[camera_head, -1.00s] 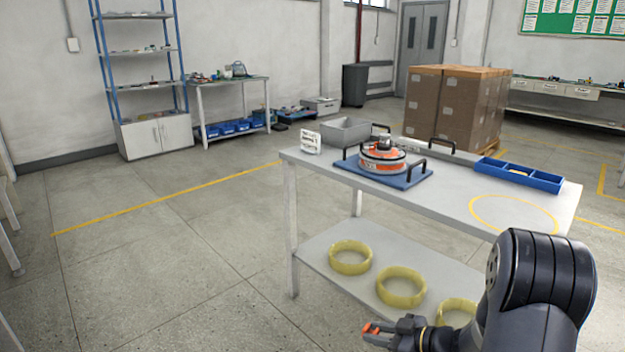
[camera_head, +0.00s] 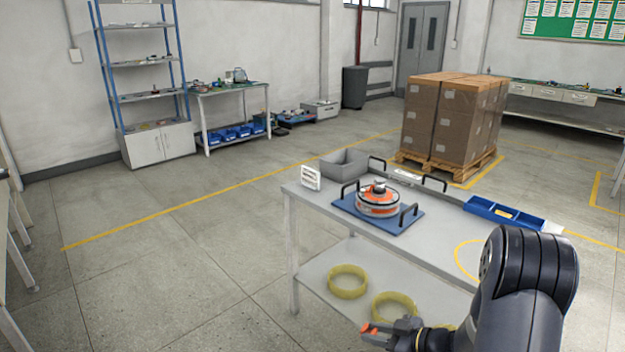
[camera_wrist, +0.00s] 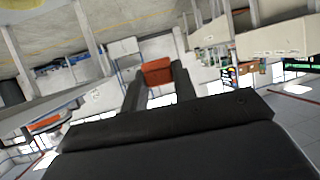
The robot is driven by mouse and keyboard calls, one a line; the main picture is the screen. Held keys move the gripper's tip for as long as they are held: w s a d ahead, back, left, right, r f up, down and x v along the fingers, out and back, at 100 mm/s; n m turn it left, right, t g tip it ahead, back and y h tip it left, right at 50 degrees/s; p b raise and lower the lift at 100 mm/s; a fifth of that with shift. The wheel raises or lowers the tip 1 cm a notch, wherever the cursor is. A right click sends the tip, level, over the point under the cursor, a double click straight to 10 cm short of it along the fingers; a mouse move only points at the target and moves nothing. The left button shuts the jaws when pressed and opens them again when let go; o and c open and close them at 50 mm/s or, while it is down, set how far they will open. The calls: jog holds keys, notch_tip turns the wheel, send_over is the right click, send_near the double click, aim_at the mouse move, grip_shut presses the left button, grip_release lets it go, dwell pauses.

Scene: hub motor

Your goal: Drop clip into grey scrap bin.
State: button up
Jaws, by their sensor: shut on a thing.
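An orange clip (camera_wrist: 157,72) is held between the two dark fingers of my gripper (camera_wrist: 160,84) in the wrist view. In the head view my gripper (camera_head: 376,334) is low at the bottom of the picture, in front of the table, with the orange clip (camera_head: 367,328) at its tips. The grey scrap bin (camera_head: 345,166) stands on the far left part of the table top, well beyond my gripper. Its open top faces up, and I cannot see its floor clearly.
The white table (camera_head: 318,206) carries a blue plate (camera_head: 350,208) with black handles and an orange-grey hub motor (camera_head: 377,199). A small white sign (camera_head: 310,177) and a blue divided tray (camera_head: 505,213) are also on top. Yellow rings (camera_head: 348,281) lie on the lower shelf. Floor at left is clear.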

notch_tip(320, 180, up, 6)
jog(key=p, duration=0.5)
jog(key=shift+p, duration=0.4)
